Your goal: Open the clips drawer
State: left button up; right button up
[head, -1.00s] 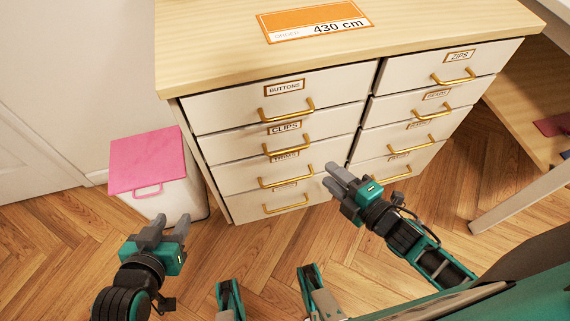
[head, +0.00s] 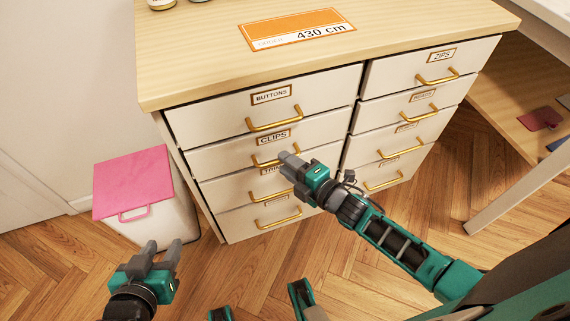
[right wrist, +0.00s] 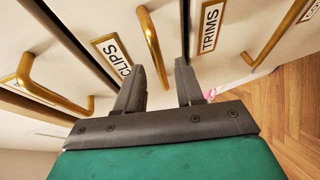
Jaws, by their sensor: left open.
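The clips drawer (head: 215,155) is the second one down in the cabinet's left column, and it is shut. Its gold bar handle (head: 262,162) is partly covered by my right gripper (head: 288,158) in the head view. In the right wrist view the clips handle (right wrist: 150,45) shows between the two spread fingers of my right gripper (right wrist: 160,85); the fingers are apart and I see no grip on it. The clips label (right wrist: 112,52) is beside it. My left gripper (head: 163,246) is open and empty, low at the left, away from the cabinet.
The buttons drawer (head: 200,117) is above and the trims handle (right wrist: 275,35) below. A white bin with a pink lid (head: 135,180) stands left of the cabinet. A table leg (head: 515,190) is at the right. Wooden floor (head: 370,265) in front is clear.

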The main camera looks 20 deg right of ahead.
jog(key=shift+x, duration=0.75)
jog(key=shift+c, duration=0.3)
grip_shut()
dwell(0.6)
